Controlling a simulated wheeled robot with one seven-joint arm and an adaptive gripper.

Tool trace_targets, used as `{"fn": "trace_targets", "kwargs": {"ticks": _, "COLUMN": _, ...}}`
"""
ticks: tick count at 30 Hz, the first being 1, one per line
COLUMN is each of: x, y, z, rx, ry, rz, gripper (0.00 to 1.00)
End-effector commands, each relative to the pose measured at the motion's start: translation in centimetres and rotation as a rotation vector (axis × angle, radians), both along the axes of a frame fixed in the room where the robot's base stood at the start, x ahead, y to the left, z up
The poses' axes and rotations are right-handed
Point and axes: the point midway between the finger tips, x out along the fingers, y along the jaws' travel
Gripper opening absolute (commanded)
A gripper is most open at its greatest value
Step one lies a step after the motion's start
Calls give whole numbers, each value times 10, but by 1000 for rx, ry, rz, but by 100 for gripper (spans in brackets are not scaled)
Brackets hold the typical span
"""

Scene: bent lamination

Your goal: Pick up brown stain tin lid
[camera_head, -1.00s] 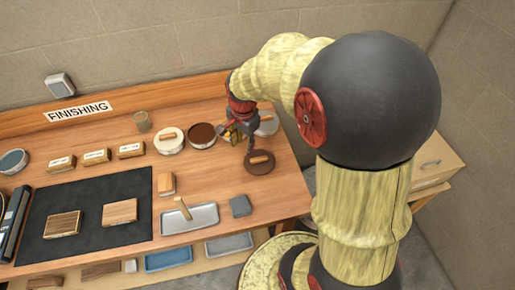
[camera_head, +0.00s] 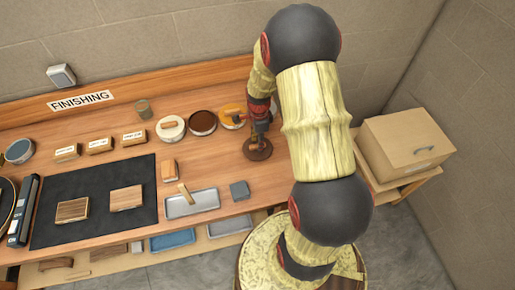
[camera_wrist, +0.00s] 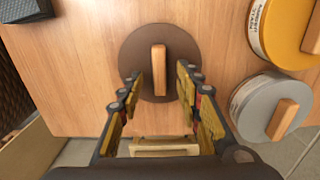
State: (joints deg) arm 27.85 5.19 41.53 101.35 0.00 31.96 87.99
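The brown stain tin lid (camera_head: 257,151) is a dark brown disc with a wooden bar handle, lying flat on the bench near its right end. In the wrist view the brown lid (camera_wrist: 185,45) is at upper centre, its handle upright in the picture. My gripper (camera_wrist: 160,83) is open, its two fingers on either side of the handle's lower part with gaps on both sides. In the head view my gripper (camera_head: 261,135) is over the lid and hides part of it. I cannot tell how high the fingertips are above it.
A yellow-lidded tin (camera_wrist: 284,30) and a grey-lidded tin (camera_wrist: 268,108) stand close by. A grey block (camera_head: 239,190) and metal tray (camera_head: 193,203) lie in front.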

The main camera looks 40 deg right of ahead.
Motion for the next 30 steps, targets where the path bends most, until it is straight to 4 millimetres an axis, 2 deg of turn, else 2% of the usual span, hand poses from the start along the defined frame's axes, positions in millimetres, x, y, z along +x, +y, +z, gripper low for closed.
{"fn": "trace_targets", "kwargs": {"ticks": 3, "x": 0, "y": 0, "z": -14, "rx": 0, "ry": 0, "rz": 1, "gripper": 35}}
{"fn": "trace_targets", "kwargs": {"ticks": 11, "x": 1, "y": 0, "z": -16, "rx": 0, "ry": -1, "rz": 1, "gripper": 34}}
{"fn": "trace_targets", "kwargs": {"ticks": 27, "x": 0, "y": 1, "z": -15, "rx": 0, "ry": 0, "rz": 1, "gripper": 3}}
{"fn": "trace_targets", "kwargs": {"ticks": 30, "x": 0, "y": 1, "z": -15, "rx": 0, "ry": -1, "rz": 1, "gripper": 0}}
